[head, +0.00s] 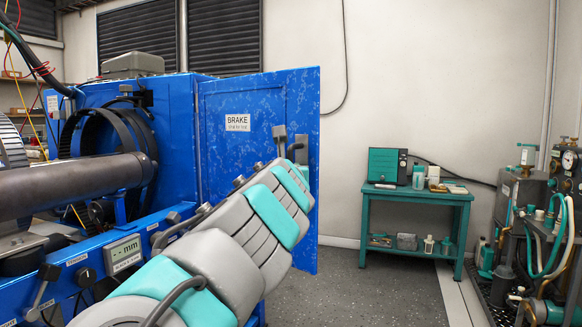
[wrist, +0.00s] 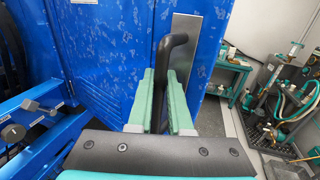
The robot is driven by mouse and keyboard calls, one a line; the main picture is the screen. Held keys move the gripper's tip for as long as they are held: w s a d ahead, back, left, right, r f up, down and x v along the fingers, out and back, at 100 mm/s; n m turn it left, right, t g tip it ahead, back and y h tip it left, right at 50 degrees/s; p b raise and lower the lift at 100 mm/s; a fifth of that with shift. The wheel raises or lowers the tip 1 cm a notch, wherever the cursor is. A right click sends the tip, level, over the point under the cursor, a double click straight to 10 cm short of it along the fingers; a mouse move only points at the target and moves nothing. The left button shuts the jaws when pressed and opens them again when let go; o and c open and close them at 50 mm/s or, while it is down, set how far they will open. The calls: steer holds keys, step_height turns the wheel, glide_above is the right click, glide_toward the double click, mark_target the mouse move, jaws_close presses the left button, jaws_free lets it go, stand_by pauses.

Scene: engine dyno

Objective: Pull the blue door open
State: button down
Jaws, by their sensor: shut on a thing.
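The blue door (head: 225,165) is the speckled panel with a white BRAKE label (head: 237,122), right of the centre-left machinery in the head view. It also fills the upper left of the wrist view (wrist: 105,40). In the wrist view, a dark bent bar handle (wrist: 180,39) stands in front of a steel plate (wrist: 200,45) on the door. My gripper (wrist: 163,82) has its green fingers on either side of the handle, shut on it. I cannot tell how far the door stands open.
A teal bench (head: 415,197) stands by the back wall. Tanks and hoses (head: 525,215) crowd the right. Grey floor (head: 390,290) is clear between door and tanks.

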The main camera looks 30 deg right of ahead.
steer(key=shift+a, duration=0.35)
steer(key=c, duration=0.8)
jaws_free()
steer(key=shift+c, duration=0.2)
steer(key=shift+s+a, duration=0.1)
steer(key=shift+s, duration=0.05)
